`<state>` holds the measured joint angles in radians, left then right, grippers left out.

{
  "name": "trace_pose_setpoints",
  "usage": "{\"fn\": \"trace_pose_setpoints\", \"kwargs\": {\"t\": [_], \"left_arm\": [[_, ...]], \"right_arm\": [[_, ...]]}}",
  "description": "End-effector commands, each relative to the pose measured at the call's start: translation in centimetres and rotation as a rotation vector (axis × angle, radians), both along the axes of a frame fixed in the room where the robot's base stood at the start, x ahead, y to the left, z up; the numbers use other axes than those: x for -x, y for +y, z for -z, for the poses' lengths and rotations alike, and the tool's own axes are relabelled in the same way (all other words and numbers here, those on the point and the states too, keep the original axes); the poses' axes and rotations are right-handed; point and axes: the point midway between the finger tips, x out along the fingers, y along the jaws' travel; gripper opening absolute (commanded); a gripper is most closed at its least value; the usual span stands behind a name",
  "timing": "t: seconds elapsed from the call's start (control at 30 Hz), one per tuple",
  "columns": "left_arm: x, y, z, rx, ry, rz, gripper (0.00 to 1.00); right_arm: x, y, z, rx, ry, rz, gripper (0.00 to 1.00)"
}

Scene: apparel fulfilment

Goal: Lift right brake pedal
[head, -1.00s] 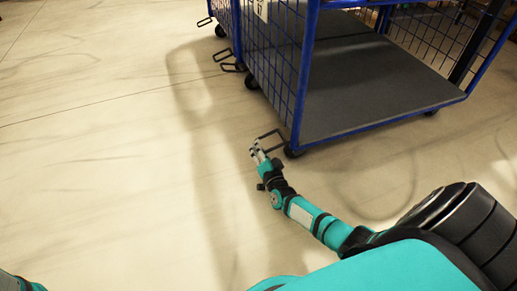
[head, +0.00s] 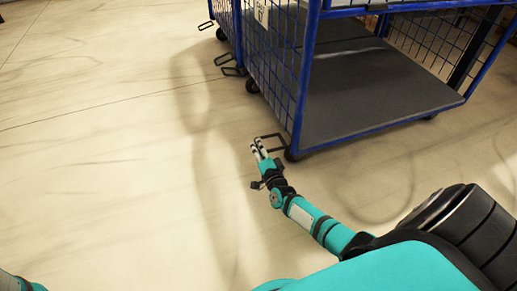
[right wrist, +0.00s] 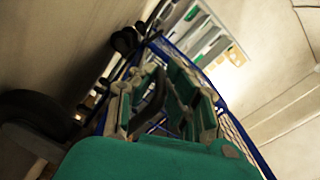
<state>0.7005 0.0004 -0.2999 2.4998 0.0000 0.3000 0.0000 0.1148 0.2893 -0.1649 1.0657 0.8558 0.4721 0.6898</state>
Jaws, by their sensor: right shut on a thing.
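The right brake pedal (head: 271,135) is a thin black loop at the near corner of the blue wire cart (head: 303,85), beside a caster. My right gripper (head: 258,145) is at the pedal's left end, low over the floor, shut on it. In the right wrist view, a dark curved bar (right wrist: 149,106) lies between the fingers of the right gripper (right wrist: 168,85); the grip point is partly hidden. Of my left arm only a teal part shows at the lower left corner of the head view; its gripper is out of view.
The cart's grey deck (head: 375,90) is bare in front. A black caster (head: 292,154) stands just right of the pedal. Other black pedals (head: 223,58) stick out from the carts farther back. The pale floor (head: 90,160) at left is clear.

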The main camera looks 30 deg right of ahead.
Motion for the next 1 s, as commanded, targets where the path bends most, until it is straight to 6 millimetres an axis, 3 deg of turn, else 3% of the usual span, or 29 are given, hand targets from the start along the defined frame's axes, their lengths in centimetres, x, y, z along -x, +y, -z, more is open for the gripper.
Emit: {"fn": "trace_pose_setpoints", "kwargs": {"t": [0.2,0.93,1.0], "left_arm": [[0.0,0.0,-1.0,0.000,0.000,0.000,0.29],[0.0,0.0,-1.6,0.000,0.001,0.000,0.29],[0.0,0.0,-1.6,0.000,0.001,0.000,0.29]], "right_arm": [[0.1,-0.1,-1.5,-0.123,-0.030,-0.001,0.00],[0.1,-0.3,-2.3,-0.114,-0.031,-0.001,0.00],[0.1,-0.3,-2.3,-0.114,-0.031,-0.001,0.16]]}}
